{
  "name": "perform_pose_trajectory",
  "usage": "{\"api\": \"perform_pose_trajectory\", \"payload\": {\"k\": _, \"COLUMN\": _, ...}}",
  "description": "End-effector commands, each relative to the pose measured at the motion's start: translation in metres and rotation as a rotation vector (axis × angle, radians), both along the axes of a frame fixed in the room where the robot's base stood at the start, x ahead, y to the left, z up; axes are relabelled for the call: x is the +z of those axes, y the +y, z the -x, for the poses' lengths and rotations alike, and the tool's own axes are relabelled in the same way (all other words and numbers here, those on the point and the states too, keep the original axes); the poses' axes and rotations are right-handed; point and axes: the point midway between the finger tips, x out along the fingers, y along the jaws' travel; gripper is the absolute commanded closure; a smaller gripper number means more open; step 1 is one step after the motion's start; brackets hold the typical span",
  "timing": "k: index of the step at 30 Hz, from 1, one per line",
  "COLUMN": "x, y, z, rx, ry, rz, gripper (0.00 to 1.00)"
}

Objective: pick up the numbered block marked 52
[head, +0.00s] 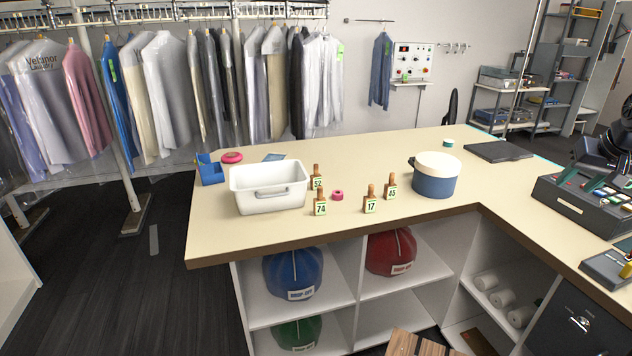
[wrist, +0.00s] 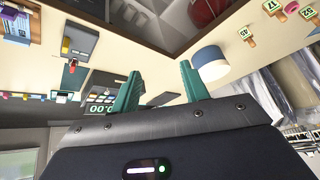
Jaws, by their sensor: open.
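The block marked 52 (head: 317,183) is a small brown-topped piece with a pale number tag, standing on the counter (head: 240,236) right beside the white bin. The block marked 74 (head: 320,207) stands just in front of it and hides its lower part. Blocks marked 17 (head: 370,205) and 45 (head: 390,191) stand to the right. In the wrist view, which is upside down, the 52 tag (wrist: 309,13) shows at the top right corner. My gripper (wrist: 159,72) has two green fingers spread apart with nothing between them, well away from the blocks.
A white bin (head: 268,197) stands left of the blocks, and a blue and white pot (head: 436,180) right of them. A pink tape roll (head: 337,195) lies among the blocks. A dark flat device (head: 499,151) lies at the back right. The counter's front left is clear.

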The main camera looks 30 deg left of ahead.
Motion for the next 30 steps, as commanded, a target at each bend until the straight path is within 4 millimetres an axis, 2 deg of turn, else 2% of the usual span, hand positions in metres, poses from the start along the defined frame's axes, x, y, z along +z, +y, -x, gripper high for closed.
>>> {"api": "perform_pose_trajectory", "payload": {"k": 3, "x": 0.007, "y": 0.027, "z": -0.041, "rx": 0.041, "ry": -0.026, "rz": -0.026, "gripper": 0.55}}
{"api": "perform_pose_trajectory", "payload": {"k": 8, "x": 0.014, "y": 0.067, "z": -0.092, "rx": 0.086, "ry": -0.069, "rz": -0.059, "gripper": 0.55}}
{"api": "perform_pose_trajectory", "payload": {"k": 15, "x": 0.015, "y": 0.139, "z": -0.164, "rx": 0.144, "ry": -0.133, "rz": -0.100, "gripper": 0.55}}
{"api": "perform_pose_trajectory", "payload": {"k": 20, "x": 0.009, "y": 0.195, "z": -0.206, "rx": 0.182, "ry": -0.178, "rz": -0.121, "gripper": 0.55}}
{"api": "perform_pose_trajectory", "payload": {"k": 24, "x": -0.001, "y": 0.249, "z": -0.237, "rx": 0.214, "ry": -0.218, "rz": -0.134, "gripper": 0.55}}
{"api": "perform_pose_trajectory", "payload": {"k": 30, "x": -0.020, "y": 0.332, "z": -0.271, "rx": 0.260, "ry": -0.280, "rz": -0.148, "gripper": 0.55}}
